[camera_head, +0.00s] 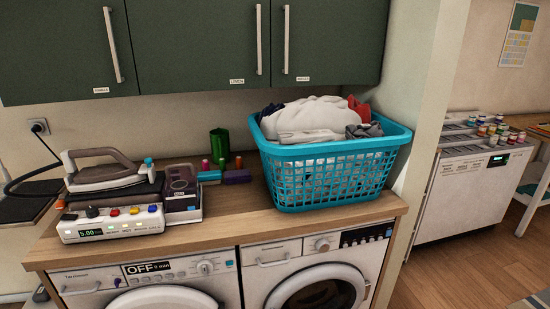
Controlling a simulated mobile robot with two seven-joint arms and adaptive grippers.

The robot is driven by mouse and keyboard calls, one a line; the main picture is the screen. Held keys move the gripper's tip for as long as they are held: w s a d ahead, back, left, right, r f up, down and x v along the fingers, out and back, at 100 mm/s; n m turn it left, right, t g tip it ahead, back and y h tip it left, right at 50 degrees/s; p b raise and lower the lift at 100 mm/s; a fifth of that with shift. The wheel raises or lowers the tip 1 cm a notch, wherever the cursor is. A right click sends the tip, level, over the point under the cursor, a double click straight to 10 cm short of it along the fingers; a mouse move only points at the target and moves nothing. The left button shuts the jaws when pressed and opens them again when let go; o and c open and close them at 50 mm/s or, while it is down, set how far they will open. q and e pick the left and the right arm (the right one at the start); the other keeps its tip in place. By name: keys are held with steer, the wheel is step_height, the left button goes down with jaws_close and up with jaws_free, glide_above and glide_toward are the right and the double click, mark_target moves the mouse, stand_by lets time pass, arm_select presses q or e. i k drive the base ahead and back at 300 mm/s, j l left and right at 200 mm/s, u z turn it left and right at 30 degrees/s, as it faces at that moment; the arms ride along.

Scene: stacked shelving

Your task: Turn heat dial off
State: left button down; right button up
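A steam iron (108,172) rests on its white and dark station (72,231) at the left of the wooden counter. The station's front has a lit display reading about 5.00, small green lights, a black knob (92,211) and several coloured knobs or buttons. Their labels are too small to read surely, so I cannot tell which is the heat dial or how it is set. The left washing machine (80,283) also has a round dial (205,267) beside a display reading OFF. Neither of my grippers is in view.
A turquoise basket (335,180) of laundry stands on the right of the wooden counter (240,215). Green cabinets (195,45) hang above. A black cable runs to a wall socket (39,127).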

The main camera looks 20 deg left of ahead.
mark_target(92, 212)
steer(key=u, duration=1.5)
